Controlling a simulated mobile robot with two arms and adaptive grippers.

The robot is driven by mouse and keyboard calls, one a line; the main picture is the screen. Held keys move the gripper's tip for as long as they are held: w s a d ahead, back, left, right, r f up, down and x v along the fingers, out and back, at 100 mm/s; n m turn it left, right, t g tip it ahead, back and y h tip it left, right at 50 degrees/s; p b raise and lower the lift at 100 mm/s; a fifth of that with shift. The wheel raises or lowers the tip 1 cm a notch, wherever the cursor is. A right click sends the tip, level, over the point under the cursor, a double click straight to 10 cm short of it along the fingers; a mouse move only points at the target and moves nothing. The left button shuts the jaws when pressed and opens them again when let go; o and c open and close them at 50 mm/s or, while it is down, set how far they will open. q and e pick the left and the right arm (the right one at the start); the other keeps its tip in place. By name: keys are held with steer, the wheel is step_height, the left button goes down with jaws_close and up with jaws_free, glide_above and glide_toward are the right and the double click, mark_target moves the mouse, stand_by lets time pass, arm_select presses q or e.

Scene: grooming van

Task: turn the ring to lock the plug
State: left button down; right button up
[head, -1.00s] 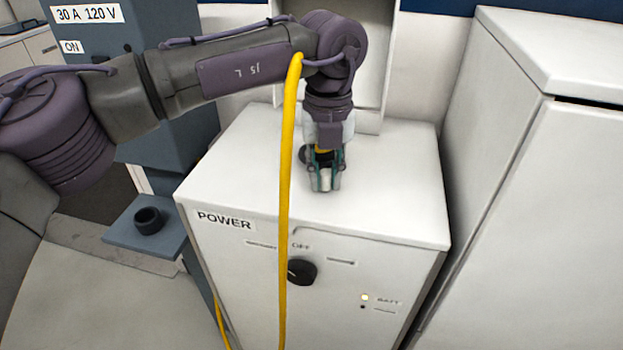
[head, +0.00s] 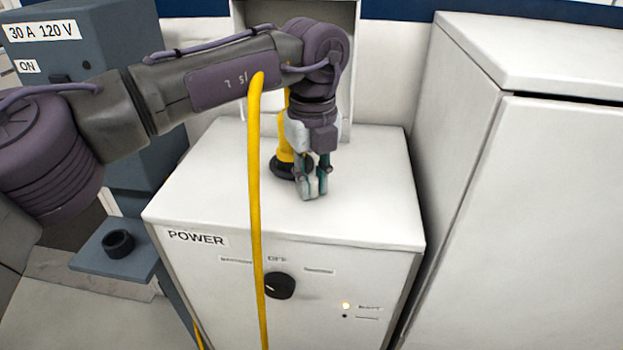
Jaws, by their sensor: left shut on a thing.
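The yellow plug (head: 285,142) stands upright on top of the white power cabinet (head: 205,185), partly hidden behind my left gripper. A black ring (head: 284,168) surrounds its base near the cabinet top. My left gripper (head: 313,188) points down at the right front side of the ring, with its fingers close together. It is shut on the ring's near right edge, though the contact itself is largely hidden by the fingers. Whether the ring is locked cannot be told. My right gripper is not in view.
A yellow cable (head: 255,210) hangs across the cabinet front, past a black knob (head: 280,286). A tall white cabinet (head: 530,200) stands at the right. A grey box with a small shelf (head: 100,262) holding a black round cap (head: 118,241) is at the left.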

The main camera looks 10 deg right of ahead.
mark_target(312, 178)
arm_select(q)
steer(key=c, duration=1)
jaws_free()
step_height(312, 178, up, 12)
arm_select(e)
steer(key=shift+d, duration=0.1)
